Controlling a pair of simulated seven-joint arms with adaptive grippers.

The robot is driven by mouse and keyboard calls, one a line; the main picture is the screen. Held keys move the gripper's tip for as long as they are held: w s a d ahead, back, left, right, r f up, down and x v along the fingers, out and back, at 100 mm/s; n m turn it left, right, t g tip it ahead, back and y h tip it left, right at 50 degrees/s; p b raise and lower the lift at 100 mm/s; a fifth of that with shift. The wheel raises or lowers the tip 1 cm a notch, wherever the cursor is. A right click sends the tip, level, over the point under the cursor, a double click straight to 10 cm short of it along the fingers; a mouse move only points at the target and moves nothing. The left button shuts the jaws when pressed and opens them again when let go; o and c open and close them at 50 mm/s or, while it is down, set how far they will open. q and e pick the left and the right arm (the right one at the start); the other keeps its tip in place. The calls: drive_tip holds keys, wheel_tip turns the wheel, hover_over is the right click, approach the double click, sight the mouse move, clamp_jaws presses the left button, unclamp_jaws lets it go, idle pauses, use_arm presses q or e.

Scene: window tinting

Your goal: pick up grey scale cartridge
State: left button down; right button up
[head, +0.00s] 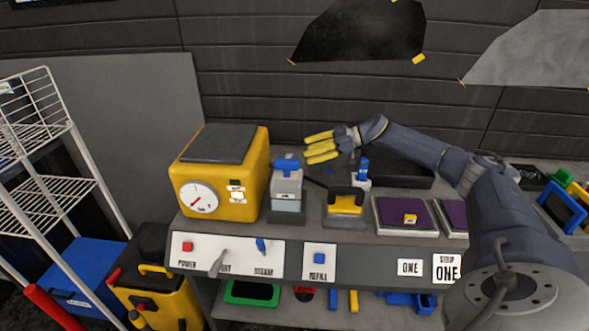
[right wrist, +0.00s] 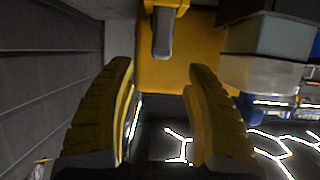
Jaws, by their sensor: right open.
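The grey cartridge (head: 287,190), a grey box with a blue top piece and a paler lower part, stands on the bench just right of the yellow machine. A grey and translucent box that looks like it shows at the upper right of the right wrist view (right wrist: 268,65). My right gripper (head: 310,147) has yellow fingers, open and empty, above and slightly right of the cartridge, pointing left. In the right wrist view the open fingers (right wrist: 163,85) face the yellow machine's side (right wrist: 180,72), with nothing between them. My left gripper is not in view.
The yellow machine (head: 219,175) with a dial stands left of the cartridge. A yellow and black device (head: 345,205) and a blue-topped item (head: 362,172) are close on the right. A purple-topped tray (head: 400,215) lies farther right. The dark wall (head: 270,60) is behind.

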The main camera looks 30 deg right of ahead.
sight(289, 155)
drive_tip(key=shift+x, duration=3.7)
drive_tip(key=shift+f, duration=0.15)
clamp_jaws()
